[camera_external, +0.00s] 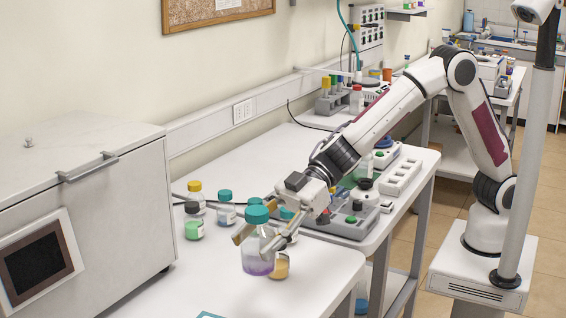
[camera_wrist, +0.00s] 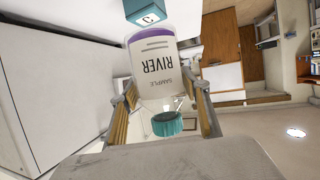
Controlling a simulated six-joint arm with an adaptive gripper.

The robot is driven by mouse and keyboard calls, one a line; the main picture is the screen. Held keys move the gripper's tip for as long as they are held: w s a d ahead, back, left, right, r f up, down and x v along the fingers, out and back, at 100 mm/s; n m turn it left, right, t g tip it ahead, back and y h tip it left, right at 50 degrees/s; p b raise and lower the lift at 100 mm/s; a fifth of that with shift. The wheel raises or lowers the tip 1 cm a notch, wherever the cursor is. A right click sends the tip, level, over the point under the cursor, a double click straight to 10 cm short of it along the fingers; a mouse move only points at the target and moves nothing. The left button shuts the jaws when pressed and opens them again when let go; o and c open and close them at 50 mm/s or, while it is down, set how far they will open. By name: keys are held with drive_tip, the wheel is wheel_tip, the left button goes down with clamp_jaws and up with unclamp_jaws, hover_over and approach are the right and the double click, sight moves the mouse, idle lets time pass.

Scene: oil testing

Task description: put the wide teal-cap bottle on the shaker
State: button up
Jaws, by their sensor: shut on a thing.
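The wide teal-cap bottle (camera_external: 257,262) is clear, with purple liquid at the bottom. My gripper (camera_external: 260,236) is shut on it, one finger on each side below the cap. The bottle looks roughly upright in the external view; I cannot tell whether its base touches the table. In the wrist view my gripper (camera_wrist: 162,104) holds the bottle (camera_wrist: 155,70), whose label reads "SAMPLE RIVER" upside down. A grey device (camera_external: 345,224) stands behind my gripper, partly hidden by it; I cannot tell whether it is the shaker.
Smaller bottles stand behind the held one: a green one (camera_external: 194,229), a teal-capped one (camera_external: 226,212) and a yellow-capped one (camera_external: 195,200). A tan jar (camera_external: 279,266) is close at its right. A large white cabinet (camera_external: 85,225) is at left. The front table (camera_external: 195,280) has bare space.

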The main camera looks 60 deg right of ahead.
sight(245, 268)
drive_tip(key=shift+f, duration=1.6)
drive_tip(key=shift+f, duration=0.1)
wheel_tip(245, 268, down, 6)
drive_tip(key=shift+f, duration=0.1)
drive_tip(key=shift+f, duration=1.8)
drive_tip(key=shift+f, duration=0.15)
drive_tip(key=o, duration=1.4)
drive_tip(key=shift+o, duration=0.2)
